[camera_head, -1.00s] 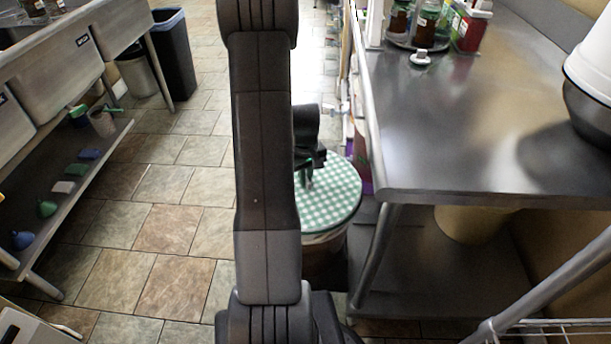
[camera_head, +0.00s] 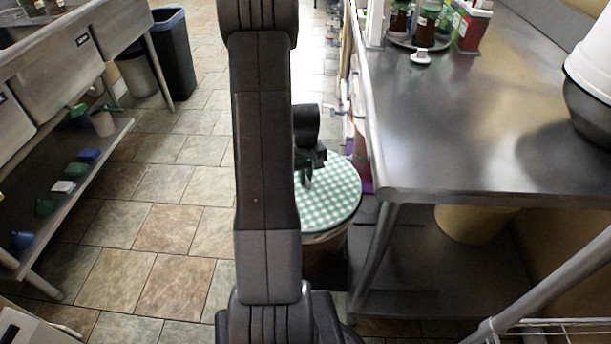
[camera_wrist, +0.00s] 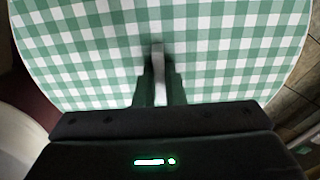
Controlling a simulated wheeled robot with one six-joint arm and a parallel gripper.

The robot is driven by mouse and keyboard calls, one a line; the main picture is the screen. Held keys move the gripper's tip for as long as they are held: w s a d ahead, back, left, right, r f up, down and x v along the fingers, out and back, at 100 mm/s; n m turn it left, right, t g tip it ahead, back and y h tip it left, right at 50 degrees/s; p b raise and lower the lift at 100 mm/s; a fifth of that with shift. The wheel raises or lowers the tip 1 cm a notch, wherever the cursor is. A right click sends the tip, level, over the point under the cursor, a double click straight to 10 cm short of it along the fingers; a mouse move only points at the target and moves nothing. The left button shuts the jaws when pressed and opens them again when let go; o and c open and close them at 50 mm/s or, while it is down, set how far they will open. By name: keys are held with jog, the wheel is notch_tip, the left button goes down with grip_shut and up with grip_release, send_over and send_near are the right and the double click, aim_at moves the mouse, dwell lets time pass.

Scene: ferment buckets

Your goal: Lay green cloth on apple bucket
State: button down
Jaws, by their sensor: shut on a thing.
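The green and white checked cloth (camera_head: 340,192) is round and flat, and it lies level over the top of a bucket (camera_head: 325,252) on the floor. Whether it rests fully on the rim cannot be told. My gripper (camera_head: 308,178) is above the cloth, pointing down, partly hidden behind my arm. In the wrist view the cloth (camera_wrist: 225,50) fills most of the picture, and my gripper (camera_wrist: 160,88) is shut on it near its edge. The bucket's contents are hidden under the cloth, so I cannot tell whether it holds apples.
A steel table (camera_head: 460,130) stands close on the right, with jars (camera_head: 425,22) on a tray and a pale bucket (camera_head: 475,222) beneath. Sinks (camera_head: 60,55) with a lower shelf (camera_head: 75,190) are on the left. The tiled floor (camera_head: 165,215) between is clear.

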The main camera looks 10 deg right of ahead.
jog(key=c, duration=0.9)
grip_release()
jog(key=shift+r+p, duration=2.5)
jog(key=shift+r, duration=1.05)
